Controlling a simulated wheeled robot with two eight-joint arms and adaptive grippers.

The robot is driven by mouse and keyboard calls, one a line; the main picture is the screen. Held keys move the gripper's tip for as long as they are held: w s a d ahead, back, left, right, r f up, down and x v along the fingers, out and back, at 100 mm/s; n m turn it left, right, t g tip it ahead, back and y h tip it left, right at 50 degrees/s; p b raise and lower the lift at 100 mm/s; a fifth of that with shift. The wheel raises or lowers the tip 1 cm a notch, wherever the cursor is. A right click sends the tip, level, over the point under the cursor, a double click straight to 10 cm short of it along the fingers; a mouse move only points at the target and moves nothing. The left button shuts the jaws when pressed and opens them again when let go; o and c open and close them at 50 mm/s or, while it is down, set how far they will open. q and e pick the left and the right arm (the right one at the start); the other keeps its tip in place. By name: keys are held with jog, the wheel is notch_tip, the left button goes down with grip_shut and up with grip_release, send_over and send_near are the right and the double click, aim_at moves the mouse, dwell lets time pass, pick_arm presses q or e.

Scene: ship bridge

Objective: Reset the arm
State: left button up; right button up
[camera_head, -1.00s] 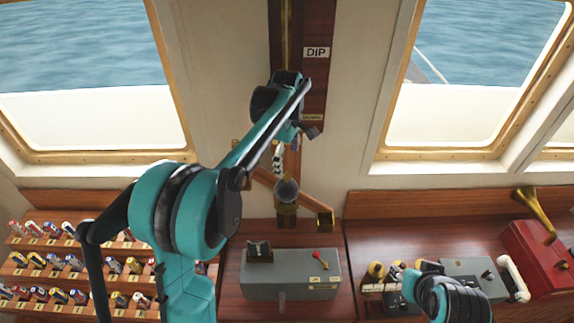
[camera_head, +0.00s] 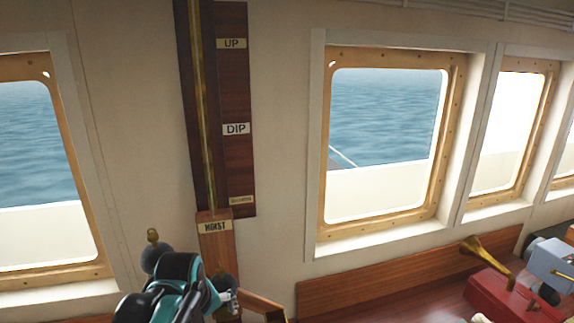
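My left arm (camera_head: 172,292) shows at the bottom left, teal and black, in front of the wall below the HOIST label. Its end lies by a dark round knob and a small pale metal part (camera_head: 226,297), beside a wooden lever piece (camera_head: 262,306). The gripper fingers cannot be made out there, so I cannot tell if they are open or touching anything. My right gripper is not in view.
A tall dark wood panel (camera_head: 238,95) with UP and DIP labels runs up the wall. Windows (camera_head: 385,140) flank it. A red box (camera_head: 500,296) with a brass horn (camera_head: 486,260) and a grey-blue device (camera_head: 552,262) stand at the lower right.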

pick_arm(q)
jog(key=s+f+m+t+b, duration=0.1)
jog(key=s+f+m+b, duration=0.3)
jog(key=f, duration=0.6)
jog(key=s+f+m+t+b, duration=0.2)
jog(key=s+f+m+b, duration=0.2)
jog(key=s+f+b, duration=0.4)
notch_tip(320, 180, down, 3)
jog(key=shift+s+t+b, duration=0.15)
jog(key=shift+t+b, duration=0.15)
jog(key=shift+b, duration=0.2)
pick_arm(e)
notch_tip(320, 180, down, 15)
pick_arm(q)
jog(key=shift+c, duration=0.3)
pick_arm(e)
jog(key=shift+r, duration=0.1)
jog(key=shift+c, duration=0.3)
